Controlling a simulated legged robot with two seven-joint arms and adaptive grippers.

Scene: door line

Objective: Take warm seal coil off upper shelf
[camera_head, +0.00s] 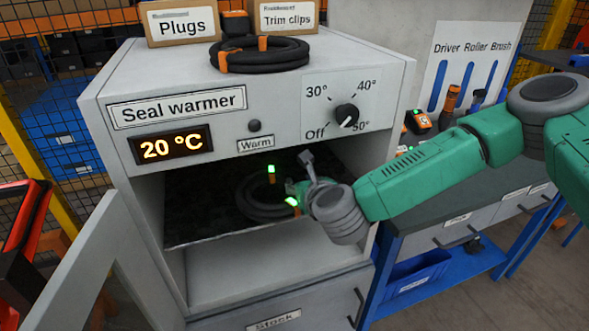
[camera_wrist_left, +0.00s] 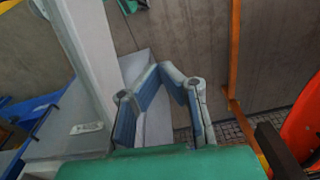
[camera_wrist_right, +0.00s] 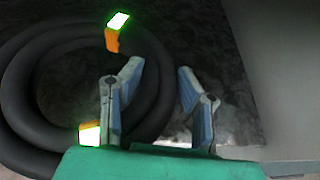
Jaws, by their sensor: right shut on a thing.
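A black seal coil (camera_head: 246,200) lies on the dark upper shelf (camera_head: 200,228) inside the open seal warmer (camera_head: 110,85). Its clips glow green at the tips. My right gripper (camera_head: 306,170) reaches into the compartment from the right and partly covers the coil. In the right wrist view the coil (camera_wrist_right: 40,85) fills the left side, and my right gripper (camera_wrist_right: 160,68) has its fingers on either side of its outer strand, shut on it. My left gripper (camera_wrist_left: 161,66) is shut and empty, its tips together; the head view does not show it.
The warmer's door (camera_head: 105,265) stands open at the left. A second black coil (camera_head: 262,55) with orange clips lies on top, before boxes marked Plugs (camera_head: 185,25) and Trim clips (camera_head: 287,17). The display (camera_head: 170,147) reads 20 °C. A tool bench (camera_head: 450,215) stands at the right.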

